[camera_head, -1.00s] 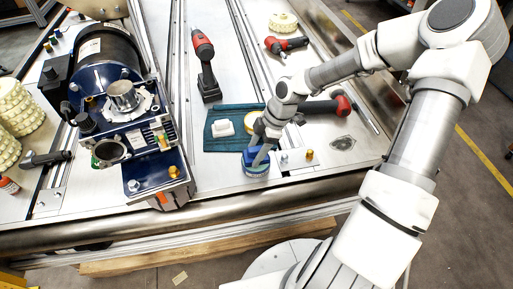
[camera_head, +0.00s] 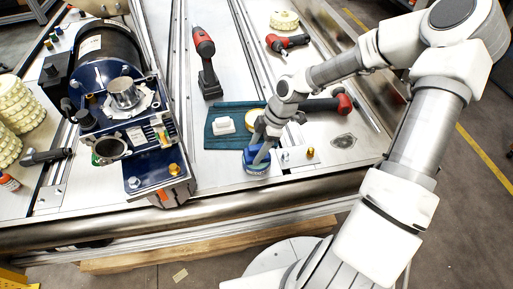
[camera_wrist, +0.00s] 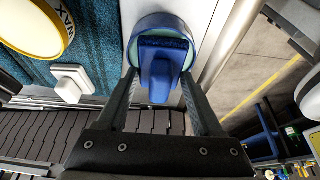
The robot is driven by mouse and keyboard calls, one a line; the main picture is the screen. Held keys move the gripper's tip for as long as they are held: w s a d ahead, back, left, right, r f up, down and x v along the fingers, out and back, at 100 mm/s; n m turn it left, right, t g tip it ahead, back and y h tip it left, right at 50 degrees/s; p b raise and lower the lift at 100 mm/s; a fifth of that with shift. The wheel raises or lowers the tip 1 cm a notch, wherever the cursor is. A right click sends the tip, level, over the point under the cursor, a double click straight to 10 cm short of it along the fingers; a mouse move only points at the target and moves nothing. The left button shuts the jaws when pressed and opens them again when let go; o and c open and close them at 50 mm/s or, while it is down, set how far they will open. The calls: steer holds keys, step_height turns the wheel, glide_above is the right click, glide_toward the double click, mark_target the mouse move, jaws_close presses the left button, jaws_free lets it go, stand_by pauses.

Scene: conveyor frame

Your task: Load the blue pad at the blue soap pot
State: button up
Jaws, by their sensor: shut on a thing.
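My gripper (camera_head: 262,150) is shut on the blue pad (camera_head: 255,157) at the front edge of the conveyor frame. In the wrist view the blue pad (camera_wrist: 160,72) stands between the two fingers, its grip towards the camera. In the head view the pot (camera_head: 257,170) is mostly covered by the pad. The pad is at the pot's mouth; how deep it sits inside is hidden.
A teal towel (camera_head: 213,142) lies behind the pot with a white pad (camera_head: 223,125) and a yellow wax tin (camera_head: 251,117). A red-and-black tool (camera_head: 335,104) lies to the right. A red drill (camera_head: 206,62) lies farther back. A motor assembly (camera_head: 115,95) stands left.

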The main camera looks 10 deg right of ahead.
steer(key=shift+s+f, duration=0.1)
steer(key=shift+f, duration=0.35)
stand_by(1.5)
step_height(320, 180, up, 7)
steer(key=p, duration=0.7)
steer(key=shift+r, duration=0.15)
stand_by(0.6)
steer(key=shift+w+d+r+m, duration=0.2)
steer(key=shift+r+m, duration=0.2)
steer(key=shift+m, duration=0.2)
step_height(320, 180, up, 6)
steer(key=w+d+m+t+h, duration=0.1)
steer(key=w+m+t, duration=0.15)
steer(key=m, duration=0.45)
step_height(320, 180, up, 8)
steer(key=m+t+h, duration=0.2)
steer(key=m+h, duration=0.2)
steer(key=m, duration=0.5)
glide_above(258, 145)
steer(key=w+d, duration=0.1)
steer(key=w, duration=0.1)
steer(key=shift+w+f, duration=0.15)
steer(key=shift+w, duration=0.05)
